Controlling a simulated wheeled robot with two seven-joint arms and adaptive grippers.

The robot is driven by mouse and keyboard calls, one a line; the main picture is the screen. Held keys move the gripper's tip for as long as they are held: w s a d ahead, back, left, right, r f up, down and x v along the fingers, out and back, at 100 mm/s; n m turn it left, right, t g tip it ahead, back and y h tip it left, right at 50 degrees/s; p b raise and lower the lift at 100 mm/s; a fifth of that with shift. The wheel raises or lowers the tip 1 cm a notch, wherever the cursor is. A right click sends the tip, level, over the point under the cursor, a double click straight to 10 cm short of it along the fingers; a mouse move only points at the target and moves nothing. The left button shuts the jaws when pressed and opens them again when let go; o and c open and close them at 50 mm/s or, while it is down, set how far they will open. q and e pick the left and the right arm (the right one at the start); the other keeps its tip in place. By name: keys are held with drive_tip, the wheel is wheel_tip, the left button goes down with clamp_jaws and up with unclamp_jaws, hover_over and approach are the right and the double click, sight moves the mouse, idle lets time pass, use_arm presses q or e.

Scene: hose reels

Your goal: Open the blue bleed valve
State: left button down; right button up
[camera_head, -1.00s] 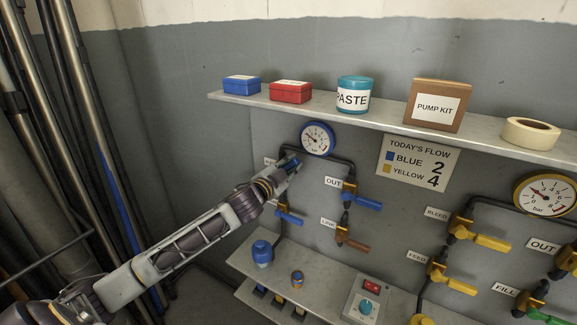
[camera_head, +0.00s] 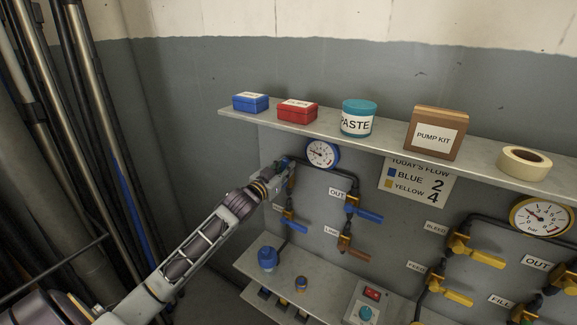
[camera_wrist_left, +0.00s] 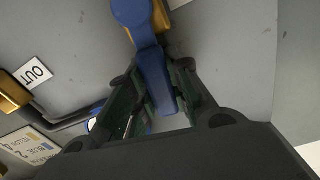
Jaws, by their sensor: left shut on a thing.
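My left gripper (camera_head: 285,167) is at the top left valve of the blue group, just left of the blue-rimmed gauge (camera_head: 322,154). It covers most of that valve and its label in the head view. In the left wrist view, the blue handle (camera_wrist_left: 152,62) of this valve runs between the two dark green fingers of my left gripper (camera_wrist_left: 156,100), which is shut on it. Part of a brass body (camera_wrist_left: 163,16) shows behind the handle's upper end. My right gripper is not in view.
Below sits another blue-handled valve (camera_head: 294,226). To the right are a blue OUT valve (camera_head: 369,216) and a brown-handled valve (camera_head: 353,254). Yellow-handled valves (camera_head: 486,258) stand further right. A shelf (camera_head: 385,147) with boxes and a jar juts out above.

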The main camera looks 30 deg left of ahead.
use_arm(q)
drive_tip(key=shift+a+f+n+p, duration=0.15)
drive_tip(key=shift+a+n+p, duration=0.35)
drive_tip(key=shift+n, duration=0.3)
drive_tip(key=c, duration=1.3)
unclamp_jaws()
drive_tip(key=shift+s+a, duration=0.15)
drive_tip(key=shift+s, duration=1.85)
drive_tip(key=shift+s+a, duration=0.2)
drive_tip(key=shift+s, duration=1.75)
drive_tip(key=shift+s+a, duration=0.15)
drive_tip(key=shift+s, duration=1.85)
